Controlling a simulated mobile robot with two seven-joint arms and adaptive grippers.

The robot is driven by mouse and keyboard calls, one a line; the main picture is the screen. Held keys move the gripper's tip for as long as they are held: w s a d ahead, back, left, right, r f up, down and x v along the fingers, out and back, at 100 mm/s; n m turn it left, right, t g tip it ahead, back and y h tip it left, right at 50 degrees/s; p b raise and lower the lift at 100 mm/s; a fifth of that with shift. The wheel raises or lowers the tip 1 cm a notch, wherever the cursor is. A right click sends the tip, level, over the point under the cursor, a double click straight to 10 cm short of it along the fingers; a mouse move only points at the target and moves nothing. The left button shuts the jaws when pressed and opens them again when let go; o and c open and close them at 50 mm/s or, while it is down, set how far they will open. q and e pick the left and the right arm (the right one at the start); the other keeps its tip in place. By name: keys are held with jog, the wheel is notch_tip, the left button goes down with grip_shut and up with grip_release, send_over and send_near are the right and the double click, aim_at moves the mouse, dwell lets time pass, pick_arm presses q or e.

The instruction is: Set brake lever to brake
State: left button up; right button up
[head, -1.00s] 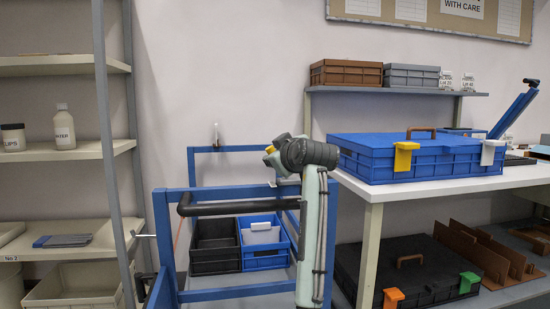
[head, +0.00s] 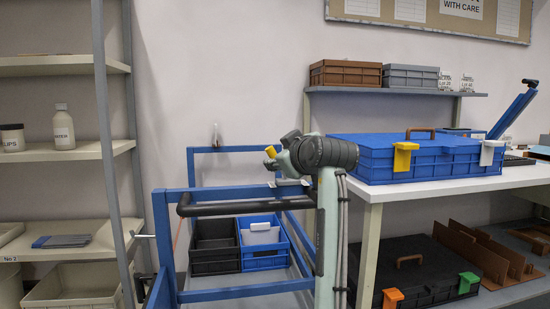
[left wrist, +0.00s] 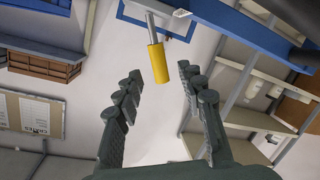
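The brake lever has a yellow grip (left wrist: 157,62) on a metal rod. The rod rises from a pale plate on a blue bar of the trolley. In the head view the yellow grip (head: 270,152) shows just left of my left wrist, above the trolley's front frame. My left gripper (left wrist: 161,76) is open, with its dark fingers spread either side of the grip's line. The grip lies near the fingertips, with free space to both fingers and nothing held. In the head view my wrist hides part of the lever. My right gripper is in neither view.
The blue trolley (head: 230,295) has a black push bar (head: 240,208) and carries a black crate (head: 214,262) and a blue crate (head: 264,262). A white table (head: 440,184) with a large blue box (head: 430,169) stands close right of my arm. Shelves (head: 62,153) stand at left.

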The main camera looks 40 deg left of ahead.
pick_arm(q)
jog(key=v, duration=0.6)
jog(key=shift+s+d, duration=0.15)
dwell(0.3)
